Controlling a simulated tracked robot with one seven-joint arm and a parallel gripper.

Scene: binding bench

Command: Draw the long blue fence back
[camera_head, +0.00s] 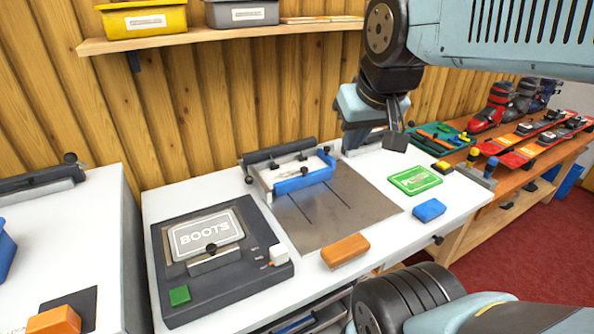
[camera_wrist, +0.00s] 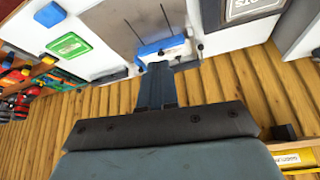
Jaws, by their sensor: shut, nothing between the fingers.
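The long blue fence (camera_head: 303,181) is a bar along the front of a white and grey clamp unit at the back of a metal plate (camera_head: 345,215). It also shows in the wrist view (camera_wrist: 162,46), upside down. My gripper (camera_head: 396,141) is shut and empty, in the air to the right of the fence. In the wrist view its closed fingertips (camera_wrist: 157,68) overlap the view just below the fence. I cannot tell the gap between them, but the head view shows them apart.
A grey device with a BOOTS plate (camera_head: 207,234) stands left of the metal plate. An orange block (camera_head: 345,250), a blue block (camera_head: 429,210) and a green card (camera_head: 415,179) lie around the plate's front and right. A shelf (camera_head: 220,36) with bins hangs above.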

